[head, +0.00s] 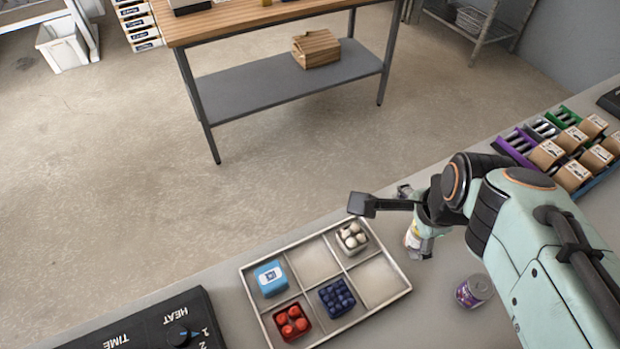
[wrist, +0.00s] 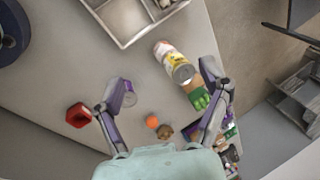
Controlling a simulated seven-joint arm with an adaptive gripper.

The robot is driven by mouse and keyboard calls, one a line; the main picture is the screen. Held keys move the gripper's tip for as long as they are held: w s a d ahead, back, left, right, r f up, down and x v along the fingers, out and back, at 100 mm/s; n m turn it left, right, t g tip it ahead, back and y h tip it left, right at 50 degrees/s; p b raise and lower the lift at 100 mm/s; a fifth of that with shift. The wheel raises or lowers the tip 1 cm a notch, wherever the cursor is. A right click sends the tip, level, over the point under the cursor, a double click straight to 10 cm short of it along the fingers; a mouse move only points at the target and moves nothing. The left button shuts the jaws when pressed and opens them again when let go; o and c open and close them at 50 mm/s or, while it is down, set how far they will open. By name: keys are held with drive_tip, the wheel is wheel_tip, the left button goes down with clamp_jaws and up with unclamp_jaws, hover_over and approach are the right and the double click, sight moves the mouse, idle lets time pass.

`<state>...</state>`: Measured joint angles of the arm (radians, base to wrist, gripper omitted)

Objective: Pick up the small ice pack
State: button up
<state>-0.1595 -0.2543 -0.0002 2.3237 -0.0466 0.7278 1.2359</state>
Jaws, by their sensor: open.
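A small blue block with a white label (head: 271,278), which looks like the ice pack, lies in the left compartment of the metal tray (head: 396,268). I cannot read its label. My gripper (head: 413,222) is to the right of the tray, apart from the blue block. In the wrist view my gripper (wrist: 167,78) is open, its two fingers spread wide with nothing held. The tray's corner (wrist: 150,30) shows at the top there, and the blue block is not in that view.
A white and yellow container (wrist: 170,58) stands by the gripper. A purple can (head: 474,291) stands right of the tray. Other compartments hold red items (head: 292,322), dark blue items (head: 337,298) and white round items (head: 352,238). A black control panel (head: 150,325) is at lower left.

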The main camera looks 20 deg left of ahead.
drive_tip(key=w+a+f+m, duration=0.1)
drive_tip(key=w+a+f, duration=0.4)
drive_tip(key=a, duration=0.5)
drive_tip(key=n+g+h, duration=0.1)
drive_tip(key=n+g, duration=0.3)
approach(271, 276)
wheel_tip(271, 276, down, 5)
drive_tip(key=shift+f, duration=0.15)
drive_tip(key=shift+s+a+f, duration=0.1)
drive_tip(key=shift+f, duration=0.2)
wheel_tip(271, 276, down, 6)
drive_tip(key=shift+r, duration=0.1)
drive_tip(key=c, duration=1)
